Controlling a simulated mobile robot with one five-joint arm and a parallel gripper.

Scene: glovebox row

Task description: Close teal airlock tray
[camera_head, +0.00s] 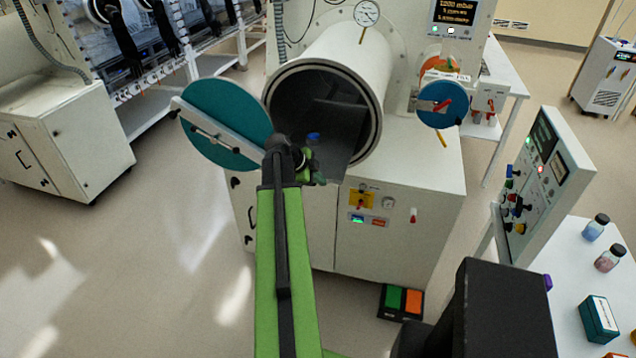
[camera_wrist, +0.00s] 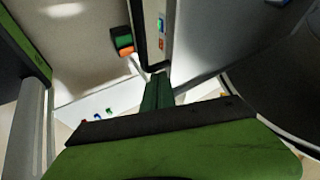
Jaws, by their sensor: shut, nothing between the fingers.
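The teal airlock is a wide white cylinder (camera_head: 345,50) on a cabinet. Its round teal door (camera_head: 222,118) stands swung open at the left. The dark grey tray (camera_head: 345,130) is slid partly out of the chamber mouth. A small blue-capped item (camera_head: 313,137) shows at the tray's left side, partly behind my arm. My gripper (camera_head: 315,172) is at the tray's outer end, low and close to it; I cannot tell if it touches. In the wrist view its green fingers (camera_wrist: 158,90) are shut and empty, beside a dark-edged frame and a grey surface.
A smaller blue round door (camera_head: 440,104) is at the right of the chamber. Green and orange pedals (camera_head: 402,301) lie on the floor. A control panel (camera_head: 540,170) and a white table (camera_head: 575,270) with bottles stand at right. Floor at left is open.

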